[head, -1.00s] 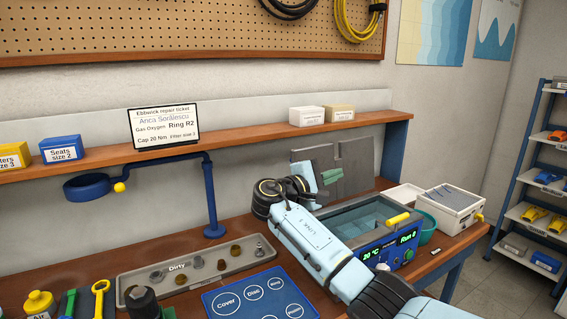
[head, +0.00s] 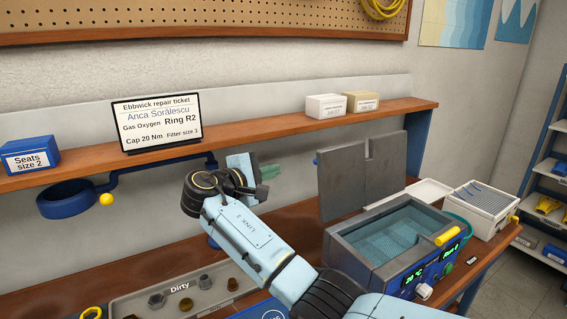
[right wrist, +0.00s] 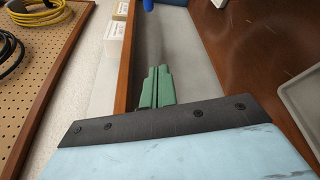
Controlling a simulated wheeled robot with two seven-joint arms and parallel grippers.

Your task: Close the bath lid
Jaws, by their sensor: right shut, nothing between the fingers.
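The bath (head: 345,250) is a blue box with a grey rim on the bench, right of centre in the head view. Its grey lid (head: 345,190), with a notch in its upper edge, stands up open at the back of the bath. Bluish water shows inside. A yellow handle-like bar sits at the bath's front right corner. My right gripper (head: 266,173), with green fingers, is left of the lid, apart from it, above the bench and in front of the shelf. Its fingers (right wrist: 155,86) are shut and empty in the right wrist view. My left gripper is not in view.
A wooden shelf (head: 240,138) runs behind, holding a repair ticket (head: 157,122), a blue seats box (head: 30,155) and small boxes. A blue ring stand (head: 66,198) hangs at left. A Dirty tray (head: 130,306) lies in front; a white container (head: 484,207) stands right of the bath.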

